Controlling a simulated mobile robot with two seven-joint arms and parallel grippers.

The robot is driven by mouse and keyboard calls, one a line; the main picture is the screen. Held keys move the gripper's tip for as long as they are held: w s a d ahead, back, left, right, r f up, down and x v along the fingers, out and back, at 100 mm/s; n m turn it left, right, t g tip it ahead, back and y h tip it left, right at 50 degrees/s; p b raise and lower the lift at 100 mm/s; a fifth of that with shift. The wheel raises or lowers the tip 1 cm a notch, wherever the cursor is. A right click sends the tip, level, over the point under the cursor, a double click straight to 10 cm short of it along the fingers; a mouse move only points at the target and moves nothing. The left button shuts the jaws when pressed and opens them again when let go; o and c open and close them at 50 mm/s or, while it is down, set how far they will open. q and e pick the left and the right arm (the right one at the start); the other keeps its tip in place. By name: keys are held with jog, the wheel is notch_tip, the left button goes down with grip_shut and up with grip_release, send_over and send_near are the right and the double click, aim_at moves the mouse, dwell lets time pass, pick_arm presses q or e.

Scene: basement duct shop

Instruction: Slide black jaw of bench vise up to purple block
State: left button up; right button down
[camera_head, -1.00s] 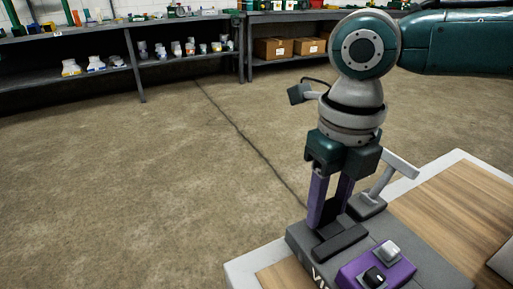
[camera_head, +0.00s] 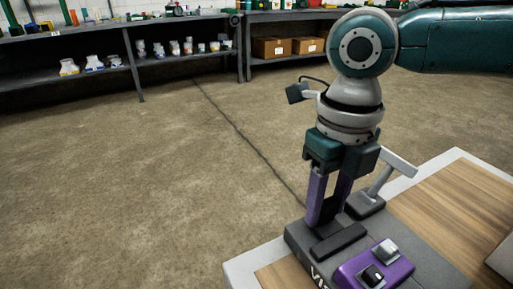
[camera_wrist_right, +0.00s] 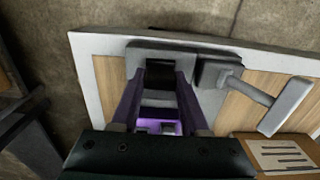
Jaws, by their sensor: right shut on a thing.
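The grey bench vise (camera_head: 300,238) sits on the near edge of the wood-topped table. My right gripper (camera_head: 327,222) points down over it with purple fingers. In the right wrist view, the fingers (camera_wrist_right: 160,95) are on either side of the black jaw (camera_wrist_right: 160,75), shut on it. In the head view the fingers partly hide the jaw. A dark bar (camera_head: 338,242) lies in front of the fingertips. A purple block-like box (camera_head: 350,270) with a silver and a black knob sits nearer me; it also shows in the wrist view (camera_wrist_right: 158,127). My left gripper is not in view.
A grey block with a T-shaped handle (camera_head: 400,163) stands right of the gripper. The wooden tabletop (camera_head: 455,205) to the right is mostly bare. Shelves with small bottles (camera_head: 68,66) and cardboard boxes (camera_head: 272,47) line the back wall. The floor between is clear.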

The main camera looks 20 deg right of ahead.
aim_at(343, 240)
jog(key=shift+s+r+p, duration=0.2)
jog(key=shift+p, duration=0.15)
jog(key=s+p, duration=0.1)
jog(key=s, duration=0.1)
jog(key=s+p, duration=0.1)
jog(key=p, duration=0.1)
jog(key=shift+s+d, duration=0.2)
jog(key=shift+s, duration=0.15)
jog(key=shift+s+p, duration=0.35)
jog(key=shift+f, duration=0.15)
jog(key=shift+c, duration=2)
grip_release()
